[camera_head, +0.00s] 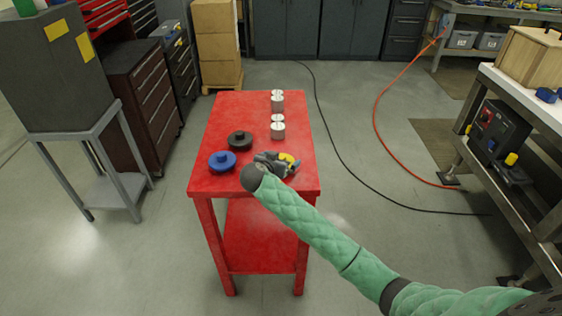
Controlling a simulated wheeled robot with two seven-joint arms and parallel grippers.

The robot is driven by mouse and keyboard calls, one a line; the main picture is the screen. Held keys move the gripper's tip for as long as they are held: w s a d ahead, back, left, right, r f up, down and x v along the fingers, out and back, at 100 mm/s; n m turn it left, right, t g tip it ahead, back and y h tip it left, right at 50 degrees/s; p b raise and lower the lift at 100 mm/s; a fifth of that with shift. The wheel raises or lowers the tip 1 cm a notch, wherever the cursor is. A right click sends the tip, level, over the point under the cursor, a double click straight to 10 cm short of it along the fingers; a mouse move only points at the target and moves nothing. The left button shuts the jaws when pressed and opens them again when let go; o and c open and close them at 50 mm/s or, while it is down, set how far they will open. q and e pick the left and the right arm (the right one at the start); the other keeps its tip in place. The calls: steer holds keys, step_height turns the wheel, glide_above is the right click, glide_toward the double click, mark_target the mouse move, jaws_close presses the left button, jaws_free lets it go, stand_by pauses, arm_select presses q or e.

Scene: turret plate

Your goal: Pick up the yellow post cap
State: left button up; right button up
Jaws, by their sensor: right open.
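My right gripper (281,165) is over the front right of the red table (265,104), its jaws apart. A small yellow piece (288,158), which looks like the yellow post cap, shows right at the gripper and is partly hidden by it. I cannot tell whether the fingers touch it. My left gripper is out of view.
A blue knobbed disc (222,161) and a black knobbed disc (240,141) lie left of my gripper. White-topped grey cylinders (277,130) stand behind it, with more (277,101) farther back. The table's left rear is clear. A workbench (505,86) stands at right.

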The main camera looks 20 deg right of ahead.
steer(key=shift+w+d+f, duration=0.15)
steer(key=shift+w+d, duration=0.05)
steer(key=c, duration=0.9)
